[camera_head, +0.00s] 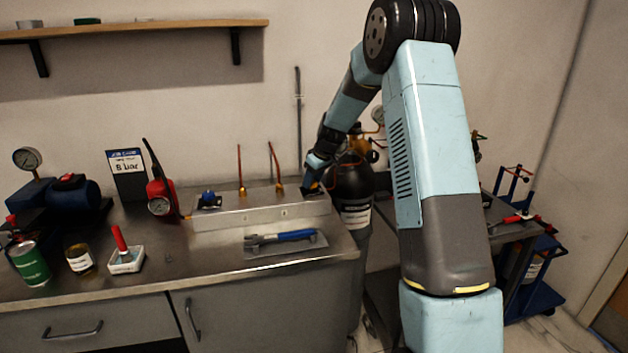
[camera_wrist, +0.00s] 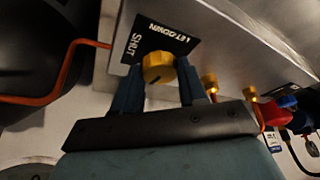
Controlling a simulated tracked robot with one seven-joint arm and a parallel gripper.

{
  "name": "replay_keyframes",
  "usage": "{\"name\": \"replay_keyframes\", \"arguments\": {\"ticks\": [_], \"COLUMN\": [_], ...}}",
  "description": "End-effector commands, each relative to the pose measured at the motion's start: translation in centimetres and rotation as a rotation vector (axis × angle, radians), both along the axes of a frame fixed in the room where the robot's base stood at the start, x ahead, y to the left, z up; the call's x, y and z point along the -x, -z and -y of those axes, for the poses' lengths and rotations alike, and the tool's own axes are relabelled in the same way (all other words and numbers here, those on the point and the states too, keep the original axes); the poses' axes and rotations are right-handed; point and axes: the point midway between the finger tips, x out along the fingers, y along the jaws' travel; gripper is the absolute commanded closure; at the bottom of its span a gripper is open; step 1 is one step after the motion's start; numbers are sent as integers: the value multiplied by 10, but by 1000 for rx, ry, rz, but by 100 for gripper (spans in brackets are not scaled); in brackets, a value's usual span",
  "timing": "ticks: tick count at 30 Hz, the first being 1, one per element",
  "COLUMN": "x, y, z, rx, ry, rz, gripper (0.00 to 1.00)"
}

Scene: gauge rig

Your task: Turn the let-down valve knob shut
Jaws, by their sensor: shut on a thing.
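The let-down valve knob (camera_wrist: 158,67) is yellow with a dark mark on its face, in the middle of the wrist view. It sits in front of a black plate (camera_wrist: 172,38) lettered LET-DOWN and SHUT on the metal manifold block (camera_wrist: 235,35). My gripper (camera_wrist: 160,82) has its two blue fingers on either side of the knob and is shut on it. In the head view my gripper (camera_head: 312,188) is at the right end of the manifold block (camera_head: 250,212), and the knob is hidden there.
A dark gas cylinder (camera_head: 347,187) stands just right of the bench, close to my arm. A wrench with a blue handle (camera_head: 280,237) lies in front of the block. A red hand pump (camera_head: 160,190) with a gauge stands left. Copper pipes (camera_head: 240,172) rise behind the block.

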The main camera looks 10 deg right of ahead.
Motion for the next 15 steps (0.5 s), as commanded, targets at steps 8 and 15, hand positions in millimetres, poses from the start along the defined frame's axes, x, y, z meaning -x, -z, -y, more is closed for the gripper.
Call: {"name": "replay_keyframes", "arguments": {"ticks": [8,15], "x": [0,1], "y": [-1,-1], "z": [-1,-4], "rx": [3,3], "ry": [245,473], "rz": [4,4], "gripper": [88,88]}}
